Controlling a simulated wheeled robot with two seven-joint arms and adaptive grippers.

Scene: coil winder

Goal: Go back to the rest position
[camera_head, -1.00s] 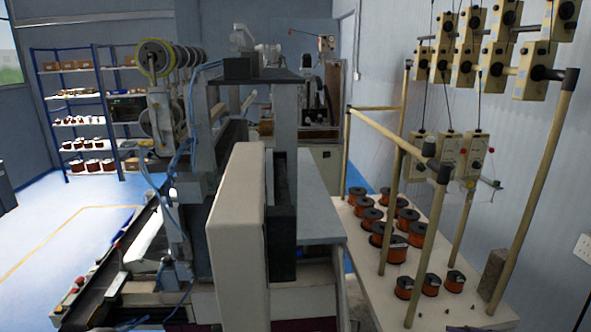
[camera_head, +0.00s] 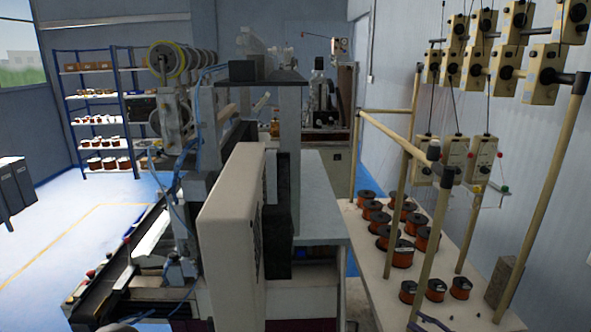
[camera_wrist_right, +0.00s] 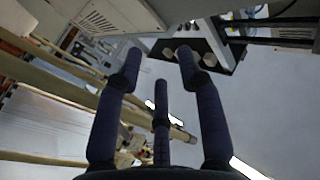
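My right gripper (camera_wrist_right: 158,65) fills the middle of the right wrist view. Its dark fingers are spread apart with nothing between them. In the head view only a small part of what looks like the right gripper (camera_head: 430,322) shows at the bottom edge, right of centre.
A table (camera_head: 375,292) with several orange wire spools (camera_head: 403,253) stands at the right, under a wooden tensioner frame (camera_head: 540,190). Blue shelving (camera_head: 125,100) stands at the back left. Open blue floor (camera_head: 60,225) lies at the left.

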